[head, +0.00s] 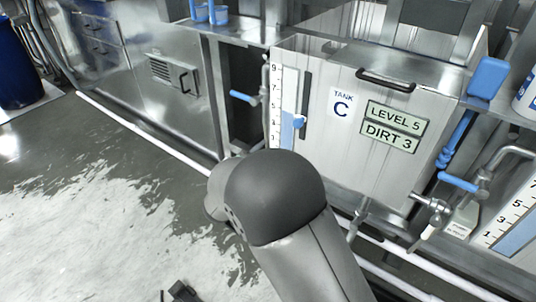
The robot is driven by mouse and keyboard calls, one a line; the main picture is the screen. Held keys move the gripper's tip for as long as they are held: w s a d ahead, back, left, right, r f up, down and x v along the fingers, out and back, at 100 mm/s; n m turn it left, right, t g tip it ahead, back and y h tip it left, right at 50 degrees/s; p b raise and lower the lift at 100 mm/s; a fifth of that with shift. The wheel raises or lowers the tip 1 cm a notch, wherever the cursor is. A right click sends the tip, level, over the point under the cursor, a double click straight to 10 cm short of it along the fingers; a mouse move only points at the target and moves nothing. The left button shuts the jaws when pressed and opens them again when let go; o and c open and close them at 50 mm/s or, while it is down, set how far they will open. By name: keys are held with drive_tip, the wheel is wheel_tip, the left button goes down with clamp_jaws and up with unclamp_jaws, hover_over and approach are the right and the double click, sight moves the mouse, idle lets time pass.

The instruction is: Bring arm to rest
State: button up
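My arm's grey link and dark rounded joint (275,197) fill the lower middle of the head view, in front of the tank C area. A small dark part at the bottom edge looks like the end of my gripper (180,292). It is mostly cut off by the frame, over the wet floor. Its fingers cannot be made out, nor whether it holds anything.
Tank C (330,150) stands behind my arm, with signs "LEVEL 5" and "DIRT 3" (393,127). Blue-handled valves (243,96) and pipes stick out around it. A white rail (145,130) runs along the floor. A blue barrel (18,65) stands far left. The left floor is open and wet.

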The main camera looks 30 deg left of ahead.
idle(0.3)
drive_tip(key=d+r+m+g+h+p, duration=0.2)
drive_tip(key=d+r+m+g, duration=0.15)
drive_tip(key=d, duration=0.65)
drive_tip(key=s+d+r+m+g+h+p, duration=0.1)
drive_tip(key=d+r+m+g+h+p, duration=0.3)
drive_tip(key=d, duration=0.6)
drive_tip(key=d+r+m+g+h+p, duration=0.1)
drive_tip(key=d+r+m+g, duration=0.3)
drive_tip(key=d, duration=0.6)
drive_tip(key=s+d+r+m+g+y+p, duration=0.3)
drive_tip(key=s+d+m+g+p, duration=0.3)
drive_tip(key=s+d+m, duration=0.55)
drive_tip(key=s+r+m+y+p, duration=0.2)
drive_tip(key=s+m+y, duration=0.4)
drive_tip(key=s, duration=0.4)
drive_tip(key=shift+s+a+r+p, duration=0.15)
drive_tip(key=shift+s+r+p, duration=0.15)
drive_tip(key=shift+p, duration=0.35)
drive_tip(key=shift+w, duration=0.1)
